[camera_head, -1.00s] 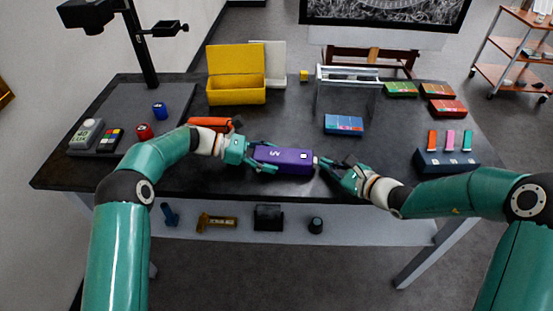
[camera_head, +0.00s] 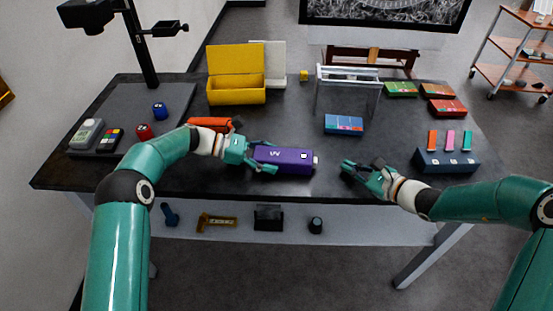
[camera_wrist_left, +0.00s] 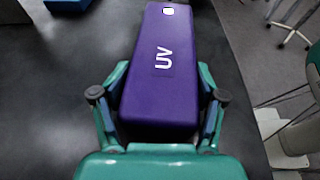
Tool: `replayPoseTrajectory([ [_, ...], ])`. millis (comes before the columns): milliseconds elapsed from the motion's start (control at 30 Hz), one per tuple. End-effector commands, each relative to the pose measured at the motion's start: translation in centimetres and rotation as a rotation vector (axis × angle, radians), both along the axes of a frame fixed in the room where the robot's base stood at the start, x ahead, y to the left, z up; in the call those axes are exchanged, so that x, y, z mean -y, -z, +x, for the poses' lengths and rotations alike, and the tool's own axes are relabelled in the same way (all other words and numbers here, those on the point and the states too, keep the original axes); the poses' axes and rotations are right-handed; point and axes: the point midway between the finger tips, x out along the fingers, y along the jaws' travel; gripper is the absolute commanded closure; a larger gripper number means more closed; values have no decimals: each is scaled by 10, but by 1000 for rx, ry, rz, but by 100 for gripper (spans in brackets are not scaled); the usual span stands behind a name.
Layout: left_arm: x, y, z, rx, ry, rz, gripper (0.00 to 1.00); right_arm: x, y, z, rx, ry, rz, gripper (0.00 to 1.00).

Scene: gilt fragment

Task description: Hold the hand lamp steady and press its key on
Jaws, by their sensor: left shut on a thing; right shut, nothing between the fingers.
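The hand lamp (camera_head: 285,159) is a purple box marked "UV", lying lengthwise left to right near the front of the dark table. My left gripper (camera_head: 260,157) is shut on its left end, one finger on each side; the left wrist view shows the lamp (camera_wrist_left: 160,95) between both fingers (camera_wrist_left: 163,92).
An orange object (camera_head: 209,123) lies just behind my left wrist. A blue box (camera_head: 343,125) lies behind the lamp, near a clear stand (camera_head: 347,75). A dark blue block with coloured tabs (camera_head: 447,162) stands at right. The tabletop between lamp and right gripper is clear.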

Motion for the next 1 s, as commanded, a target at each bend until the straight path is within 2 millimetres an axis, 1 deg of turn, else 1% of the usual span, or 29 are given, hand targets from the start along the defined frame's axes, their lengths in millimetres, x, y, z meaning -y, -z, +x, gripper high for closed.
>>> replayPoseTrajectory([
  [33, 1, 2, -1, -4, 2, 2, 50, 0, 0, 0, 0, 0, 0, 100],
  [267, 1, 2, -1, -4, 2, 2, 50, 0, 0, 0, 1, 0, 1, 100],
  [300, 1, 2, -1, -4, 2, 2, 29, 0, 0, 0, 1, 0, 1, 100],
  [467, 0, 2, -1, -3, 1, 1, 2, 0, 0, 0, 1, 0, 1, 100],
  [500, 0, 2, 0, -3, 1, 1, 0, 0, 0, 0, 1, 0, 1, 100],
  [833, -1, 0, 0, 0, 0, 0, 0, 0, 0, 0, 0, -1, 1, 100],
  [933, -5, -1, 0, 0, -1, 0, 0, 0, 0, 0, -1, -1, 0, 100],
  [1000, -12, -4, 0, 0, -1, 0, 0, 0, 0, 0, -1, -1, 0, 100],
])
